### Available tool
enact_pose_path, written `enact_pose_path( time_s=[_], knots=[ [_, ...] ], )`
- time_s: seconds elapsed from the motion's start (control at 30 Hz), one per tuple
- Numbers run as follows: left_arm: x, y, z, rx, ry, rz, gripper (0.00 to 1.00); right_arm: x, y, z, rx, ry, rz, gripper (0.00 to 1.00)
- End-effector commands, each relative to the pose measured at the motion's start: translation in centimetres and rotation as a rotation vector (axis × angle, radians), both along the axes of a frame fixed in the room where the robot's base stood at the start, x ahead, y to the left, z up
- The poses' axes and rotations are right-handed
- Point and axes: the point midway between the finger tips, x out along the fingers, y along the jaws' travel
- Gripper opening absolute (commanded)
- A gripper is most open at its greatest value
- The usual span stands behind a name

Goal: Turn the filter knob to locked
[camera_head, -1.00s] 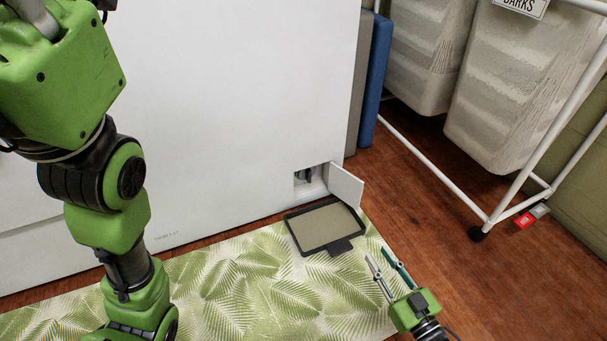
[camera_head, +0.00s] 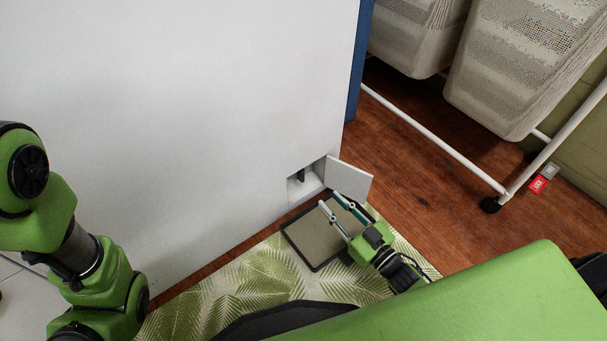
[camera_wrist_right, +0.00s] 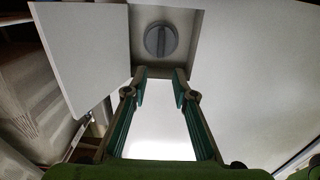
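The filter knob (camera_wrist_right: 161,40) is a round grey dial with a raised grip bar, set in a square recess low on the white machine (camera_head: 180,110). In the right wrist view the grip bar stands about upright. In the head view the knob (camera_head: 300,176) shows small and dark in the recess. The small flap door (camera_head: 349,179) is swung open beside it. My right gripper (camera_head: 330,203) is open and empty, pointing at the recess; its fingertips (camera_wrist_right: 161,74) show just below the knob, apart from it. My left gripper is out of the picture; only its arm shows.
A shallow dark-rimmed tray (camera_head: 317,268) lies on the leaf-pattern mat (camera_head: 262,287) under my right gripper. A white-framed laundry cart (camera_head: 436,140) stands at the right. Wood floor (camera_head: 420,190) between is clear.

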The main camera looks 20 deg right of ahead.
Motion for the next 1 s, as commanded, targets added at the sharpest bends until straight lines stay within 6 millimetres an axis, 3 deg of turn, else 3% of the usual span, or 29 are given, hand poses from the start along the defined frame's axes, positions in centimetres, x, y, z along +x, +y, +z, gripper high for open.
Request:
enact_pose_path(
  time_s=[0.3,0.5,0.7,0.97,1.0],
  knots=[
    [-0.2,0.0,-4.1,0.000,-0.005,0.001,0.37,6.6,2.4,-0.4,0.001,-0.007,0.002,0.25],
    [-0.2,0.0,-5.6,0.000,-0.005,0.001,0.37,9.5,3.5,-0.2,0.001,-0.005,0.001,0.25],
    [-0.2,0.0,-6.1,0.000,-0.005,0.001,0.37,10.7,4.0,0.0,0.001,-0.003,0.001,0.25],
    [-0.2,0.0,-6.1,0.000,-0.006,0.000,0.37,10.8,4.0,0.1,0.001,-0.002,0.001,0.25],
    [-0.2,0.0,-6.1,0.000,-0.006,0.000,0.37,10.8,4.0,0.1,0.001,-0.002,0.001,0.20]
  ],
)
